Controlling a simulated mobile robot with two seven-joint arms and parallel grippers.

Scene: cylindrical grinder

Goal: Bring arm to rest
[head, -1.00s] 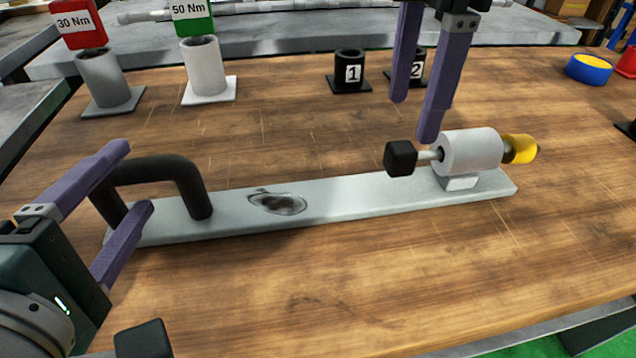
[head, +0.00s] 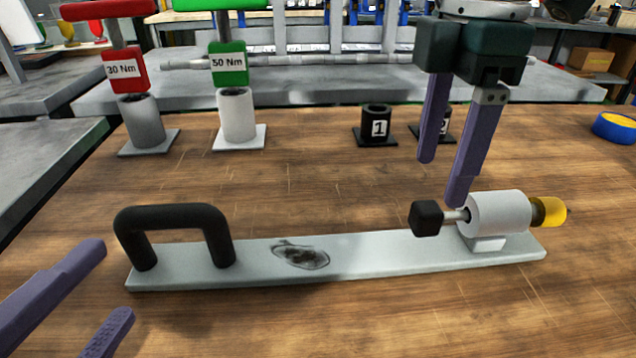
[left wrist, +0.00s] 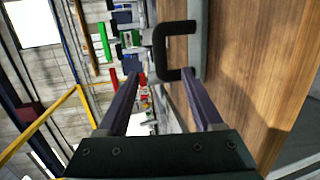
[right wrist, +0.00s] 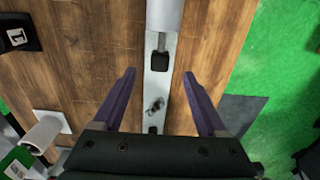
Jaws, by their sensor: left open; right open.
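My left gripper (head: 90,290) is open and empty at the lower left of the head view, apart from the black handle (head: 172,225) of the grey plate (head: 375,256). In the left wrist view the handle (left wrist: 172,50) shows beyond the finger tips, not between them. My right gripper (head: 441,180) is open with fingers pointing down, above and behind the plate's right end. In the right wrist view the plate (right wrist: 158,85) runs between and below the fingers. The plate's right end carries a grey cylinder (head: 497,213) with a black knob (head: 426,218) and a yellow end (head: 547,211).
Red 30 Nm (head: 124,70) and green 50 Nm (head: 229,65) tools stand in holders at the back left. A black holder marked 1 (head: 376,125) and another partly hidden by my right gripper stand behind. A blue and yellow round item (head: 615,128) sits far right. The front tabletop is clear.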

